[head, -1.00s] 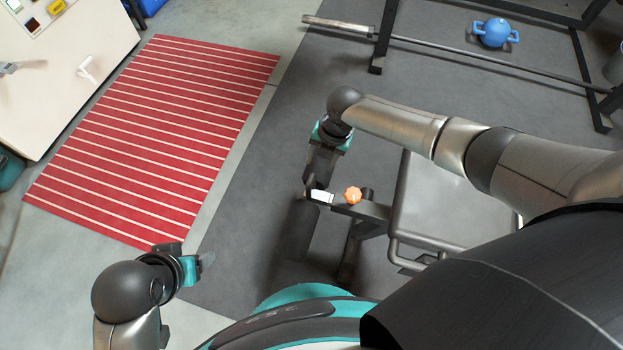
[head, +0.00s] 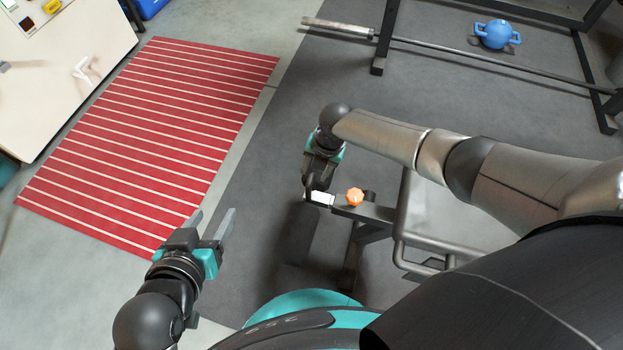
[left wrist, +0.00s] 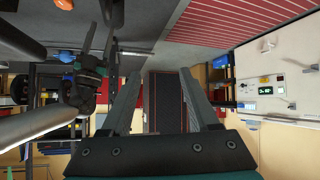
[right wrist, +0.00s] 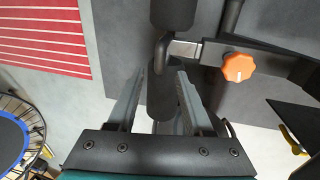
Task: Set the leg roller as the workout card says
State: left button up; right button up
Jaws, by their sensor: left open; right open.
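The leg roller (right wrist: 162,100) is a dark padded cylinder on a silver bar beside an orange knob (right wrist: 238,67). In the head view the roller (head: 296,240) is dim below the white end of the bar; the knob (head: 355,196) sits to its right on the dark beam. My right gripper (right wrist: 161,72) is open, with the roller showing between its fingers; I cannot tell whether they touch it. It also shows in the head view above the roller. My left gripper (head: 214,224) is open and empty, left of the roller. I see no readable workout card.
The grey padded bench (head: 440,215) with its tube frame stands right of the knob. A red striped mat (head: 150,140) lies at left, a pale cabinet (head: 60,80) beyond it. A barbell (head: 480,58) and a blue kettlebell-like weight (head: 495,34) are at the back.

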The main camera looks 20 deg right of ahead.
aim_at(311, 181)
jog(key=shift+w+a+f+b, duration=0.1)
jog(key=shift+f+b, duration=0.45)
jog(key=shift+f, duration=0.35)
jog(key=shift+a+f+b, duration=0.15)
jog(key=shift+f+b, duration=0.25)
jog(key=shift+f, duration=0.15)
jog(key=shift+w+f+b, duration=0.15)
jog(key=shift+f+b, duration=0.25)
jog(key=shift+f, duration=0.15)
pick_arm(q)
jog(key=shift+s+d+r+n+t+h+b, duration=0.15)
jog(key=shift+d+r+t+h, duration=0.35)
jog(key=shift+d+t, duration=0.45)
jog(key=shift+d+r+n+t+h+b, duration=0.1)
jog(key=shift+d+r+t+h, duration=0.45)
jog(key=shift+t, duration=0.55)
jog(key=shift+s+d+r+n+t+h+b, duration=0.15)
jog(key=shift+d+r+t+h, duration=0.35)
jog(key=shift+d+t, duration=0.45)
pick_arm(e)
jog(key=shift+a+f, duration=0.15)
jog(key=shift+f, duration=0.25)
pick_arm(q)
jog(key=shift+a, duration=0.1)
jog(key=shift+w, duration=0.1)
pick_arm(e)
grip_shut()
